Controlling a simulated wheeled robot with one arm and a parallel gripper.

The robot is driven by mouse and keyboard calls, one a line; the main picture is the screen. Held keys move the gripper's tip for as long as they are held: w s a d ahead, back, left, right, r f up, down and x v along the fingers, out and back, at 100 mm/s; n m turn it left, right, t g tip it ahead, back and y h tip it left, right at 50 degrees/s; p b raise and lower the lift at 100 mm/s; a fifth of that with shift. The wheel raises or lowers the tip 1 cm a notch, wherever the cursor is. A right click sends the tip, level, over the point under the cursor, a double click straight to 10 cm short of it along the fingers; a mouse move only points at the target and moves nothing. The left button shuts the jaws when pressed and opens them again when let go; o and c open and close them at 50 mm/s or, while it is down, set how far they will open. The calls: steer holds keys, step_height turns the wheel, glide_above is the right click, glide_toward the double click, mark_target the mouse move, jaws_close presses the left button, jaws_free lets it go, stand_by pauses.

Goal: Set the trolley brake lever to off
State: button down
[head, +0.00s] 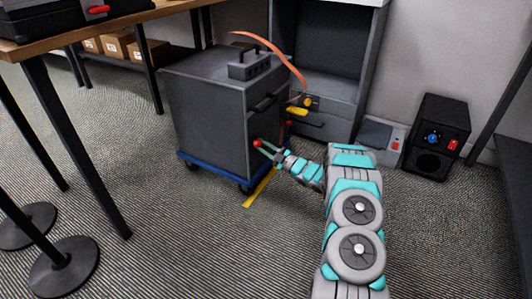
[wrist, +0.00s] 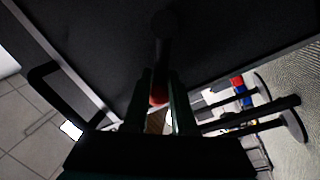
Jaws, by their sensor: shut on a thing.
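The trolley (head: 207,110) is a dark grey cabinet on a blue wheeled base (head: 214,171). Its brake lever (head: 257,143) shows as a red knob low on the right-hand face. In the wrist view the brake lever (wrist: 158,96) is a dark shaft ending in a red tip, between my fingers. My gripper (head: 268,149) is shut on the lever at that face; it also shows in the wrist view (wrist: 162,82). Part of the lever is hidden by the fingers, and shadow makes its setting hard to tell.
A yellow floor strip (head: 260,188) runs beside the trolley. An orange cable (head: 280,55) arches over it towards a grey cabinet (head: 335,85). A black speaker-like box (head: 438,137) stands at right. Round-based black stands (head: 65,270) and a table (head: 75,35) are at left.

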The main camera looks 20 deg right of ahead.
steer(key=shift+s+a+f+n+y+b, duration=0.1)
steer(key=shift+a+f+n+y+b, duration=0.2)
steer(key=shift+n, duration=0.3)
steer(key=shift+s+a+f+n+y+b, duration=0.1)
steer(key=shift+a+n+y+b, duration=0.1)
steer(key=shift+n+b, duration=0.3)
steer(key=shift+a+n, duration=0.1)
steer(key=shift+n, duration=0.2)
steer(key=c, duration=0.7)
jaws_free()
steer(key=shift+c, duration=0.2)
steer(key=v, duration=0.7)
steer(key=shift+s+d+p, duration=0.3)
steer(key=shift+d+p, duration=0.05)
steer(key=shift+p, duration=0.05)
